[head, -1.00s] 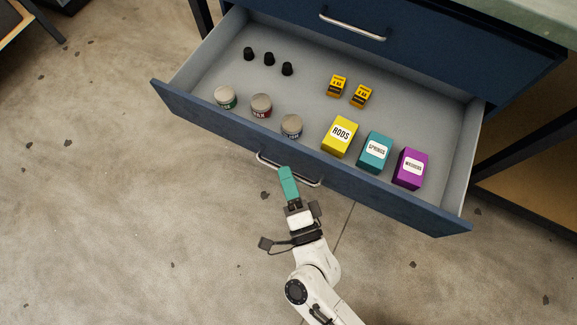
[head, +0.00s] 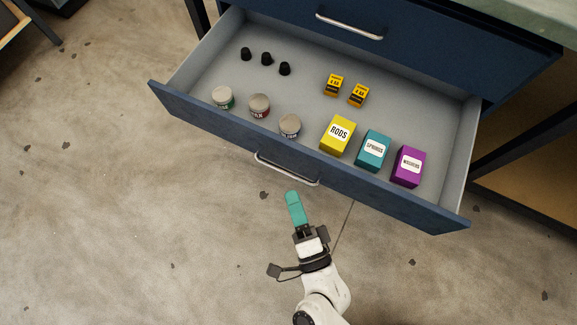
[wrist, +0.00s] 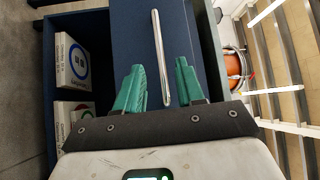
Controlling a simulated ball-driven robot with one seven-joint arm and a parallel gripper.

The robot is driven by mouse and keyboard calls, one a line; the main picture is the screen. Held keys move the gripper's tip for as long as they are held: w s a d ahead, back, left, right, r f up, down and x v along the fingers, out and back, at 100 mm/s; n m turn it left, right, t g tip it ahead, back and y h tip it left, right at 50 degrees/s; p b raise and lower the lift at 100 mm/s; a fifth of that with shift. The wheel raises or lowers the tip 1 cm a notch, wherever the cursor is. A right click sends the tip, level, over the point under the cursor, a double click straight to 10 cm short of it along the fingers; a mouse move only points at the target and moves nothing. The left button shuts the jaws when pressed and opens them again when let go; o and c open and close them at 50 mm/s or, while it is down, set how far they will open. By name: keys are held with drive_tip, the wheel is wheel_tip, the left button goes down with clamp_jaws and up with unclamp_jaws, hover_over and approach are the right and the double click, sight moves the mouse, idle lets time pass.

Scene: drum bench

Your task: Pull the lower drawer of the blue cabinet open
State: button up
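The blue cabinet's lower drawer (head: 395,205) stands well open in the head view, its contents showing. Its bar handle (head: 287,169) is on the drawer front. My gripper (head: 292,195), with teal fingers, is just in front of the handle and apart from it. In the wrist view my gripper (wrist: 158,78) has its two fingers spread and empty. A bar handle (wrist: 157,45) on a blue front shows beyond and between the fingers there. The drawer above (head: 440,50) is shut, with its own handle (head: 350,27).
In the drawer are black knobs (head: 267,58), lidded tins (head: 259,105), small yellow boxes (head: 334,84), and yellow (head: 338,134), teal (head: 373,150) and purple (head: 408,166) boxes. White boxes (wrist: 73,62) show in the wrist view. The floor (head: 130,220) before the drawer is clear.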

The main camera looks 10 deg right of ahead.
drive_tip(key=v, duration=0.5)
idle(0.6)
